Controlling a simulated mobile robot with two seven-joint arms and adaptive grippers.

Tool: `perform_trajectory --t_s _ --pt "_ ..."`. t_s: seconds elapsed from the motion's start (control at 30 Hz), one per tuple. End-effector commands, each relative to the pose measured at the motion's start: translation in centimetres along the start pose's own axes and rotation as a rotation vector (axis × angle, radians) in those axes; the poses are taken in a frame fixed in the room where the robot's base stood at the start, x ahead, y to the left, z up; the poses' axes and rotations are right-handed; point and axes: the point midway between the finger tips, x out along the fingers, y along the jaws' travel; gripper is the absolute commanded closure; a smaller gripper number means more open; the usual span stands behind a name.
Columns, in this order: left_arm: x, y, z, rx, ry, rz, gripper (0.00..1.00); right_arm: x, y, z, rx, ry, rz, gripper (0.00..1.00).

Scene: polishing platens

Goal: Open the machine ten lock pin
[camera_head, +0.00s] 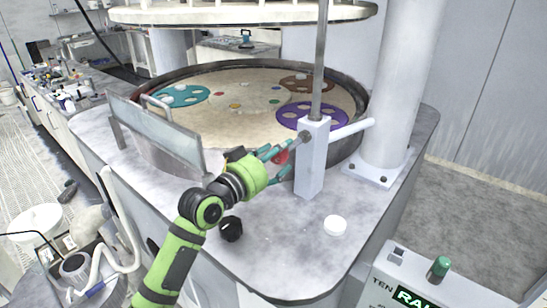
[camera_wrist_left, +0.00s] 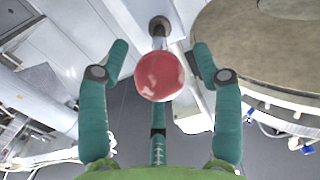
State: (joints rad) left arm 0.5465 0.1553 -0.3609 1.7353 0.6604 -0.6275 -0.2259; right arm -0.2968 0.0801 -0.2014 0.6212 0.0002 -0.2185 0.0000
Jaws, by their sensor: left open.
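The lock pin's red ball knob (camera_head: 281,157) shows at the pale upright post (camera_head: 312,160) on the machine's front deck. My left gripper (camera_head: 277,158) is at the knob with its green fingers open around it. In the left wrist view the red knob (camera_wrist_left: 160,76) sits between the two side fingers, with visible gaps to both. A third finger shows below the knob. A round metal end (camera_wrist_left: 159,26) shows beyond the knob. My right gripper is in neither view.
The round platen basin (camera_head: 230,110) with coloured discs lies behind the post. A clear guard with a handle (camera_head: 155,130) stands left of my arm. A black knob (camera_head: 231,229) and a white button (camera_head: 335,225) sit on the deck.

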Motion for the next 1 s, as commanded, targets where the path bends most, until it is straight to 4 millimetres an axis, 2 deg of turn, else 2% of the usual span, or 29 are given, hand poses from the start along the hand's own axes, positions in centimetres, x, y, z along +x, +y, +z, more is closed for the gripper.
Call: perform_trajectory --t_s 0.17,0.6,0.8,1.0 --pt "-1.4 -0.1 0.1 0.000 0.000 -0.001 0.34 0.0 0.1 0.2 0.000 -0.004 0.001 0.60" --pt "-10.1 0.0 0.1 0.003 -0.002 -0.001 0.34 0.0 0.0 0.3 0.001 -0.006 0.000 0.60" --pt "-11.8 -0.1 0.1 0.000 -0.001 0.000 0.34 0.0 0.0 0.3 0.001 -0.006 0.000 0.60" --pt "-12.0 -0.1 0.0 -0.001 0.000 -0.001 0.34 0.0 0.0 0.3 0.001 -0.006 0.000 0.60"
